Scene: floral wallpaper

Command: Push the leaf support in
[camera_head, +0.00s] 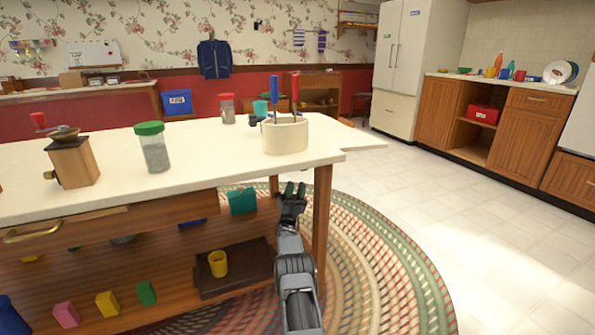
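The cream worktop (215,165) of the wooden island ends at the right in a pale flap (360,141) that looks like a raised leaf. I cannot make out a leaf support; the worktop's edge and the corner leg (322,215) hide most of the space beneath. My gripper (295,188) is upright just left of that leg, below the worktop's edge. Its two fingertips look apart, with nothing seen between them. I cannot tell whether it touches the island.
A cream holder (286,137) with red and blue handled tools, a green-lidded jar (153,148) and a grinder (73,160) stand on the worktop. A yellow cup (218,264) sits on a lower-shelf tray. Floor (480,225) at the right is clear.

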